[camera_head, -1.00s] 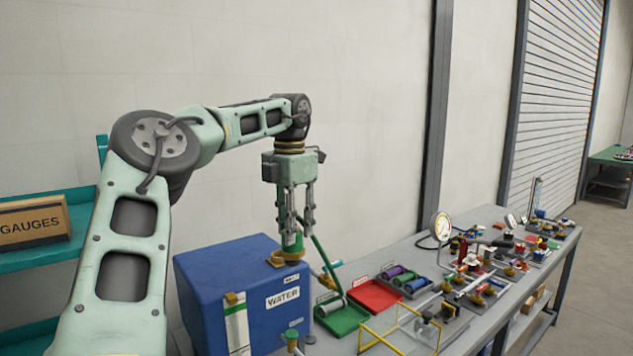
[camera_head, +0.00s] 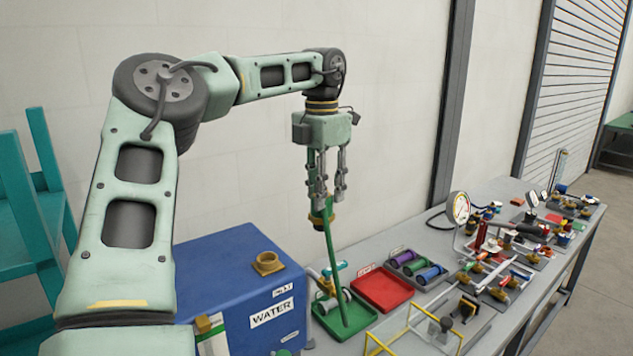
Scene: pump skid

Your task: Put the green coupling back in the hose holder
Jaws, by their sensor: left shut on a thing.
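My left gripper (camera_head: 322,203) is shut on the green coupling (camera_head: 321,218), a short green and brass piece held upright at the fingertips. It hangs in the air to the right of the blue WATER tank (camera_head: 225,290). A green hose (camera_head: 333,265) runs down from it to the green tray (camera_head: 330,318). A bare brass fitting (camera_head: 268,263) sits on top of the tank, apart from the coupling. I cannot tell for sure which part is the hose holder. My right gripper is not in view.
A red tray (camera_head: 383,290) and a grey tray of coloured cylinders (camera_head: 418,268) lie to the right of the green tray. A clear guard with yellow edges (camera_head: 408,330) stands in front. A gauge (camera_head: 459,208) and several valves crowd the bench farther right.

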